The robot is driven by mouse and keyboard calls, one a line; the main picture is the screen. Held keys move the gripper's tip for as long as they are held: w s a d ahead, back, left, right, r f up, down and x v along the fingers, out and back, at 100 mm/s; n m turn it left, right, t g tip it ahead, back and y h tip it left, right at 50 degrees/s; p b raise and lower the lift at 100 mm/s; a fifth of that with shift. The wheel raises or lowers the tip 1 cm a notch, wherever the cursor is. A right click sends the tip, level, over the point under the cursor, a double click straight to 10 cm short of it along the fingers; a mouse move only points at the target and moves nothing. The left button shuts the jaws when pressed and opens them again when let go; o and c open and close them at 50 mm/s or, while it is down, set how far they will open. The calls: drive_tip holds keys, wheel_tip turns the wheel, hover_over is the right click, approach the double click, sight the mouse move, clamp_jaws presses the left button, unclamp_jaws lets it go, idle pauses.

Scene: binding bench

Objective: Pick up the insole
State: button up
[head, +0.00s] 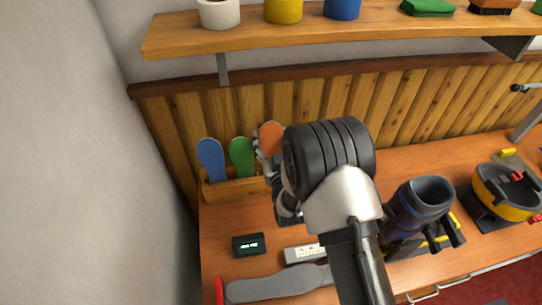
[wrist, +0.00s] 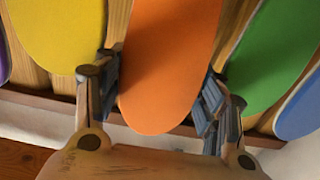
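An orange insole (wrist: 165,60) stands upright in the middle of the wrist view, and its top shows in the head view (head: 271,137) behind my gripper (head: 264,158). My gripper (wrist: 161,85) is open, with one finger on each side of the orange insole. The left finger in the wrist view looks very close to its edge; a small gap seems to show at the right finger. I cannot tell if either finger touches. A green insole (head: 241,157) and a blue insole (head: 211,160) stand to its left in the head view. A yellow insole (wrist: 60,35) shows in the wrist view.
The insoles stand in a wooden rack (head: 235,188) against the plank backboard. A small black display box (head: 248,245), a white power strip (head: 304,253) and a grey flat piece (head: 275,286) lie nearer. A yellow-black device (head: 504,190) is at right. A shelf (head: 340,32) runs above.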

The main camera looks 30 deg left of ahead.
drive_tip(key=c, duration=0.6)
drive_tip(key=shift+o, duration=0.2)
drive_tip(key=shift+r, duration=0.1)
wheel_tip(320, 180, up, 20)
drive_tip(key=p, duration=0.2)
idle(0.4)
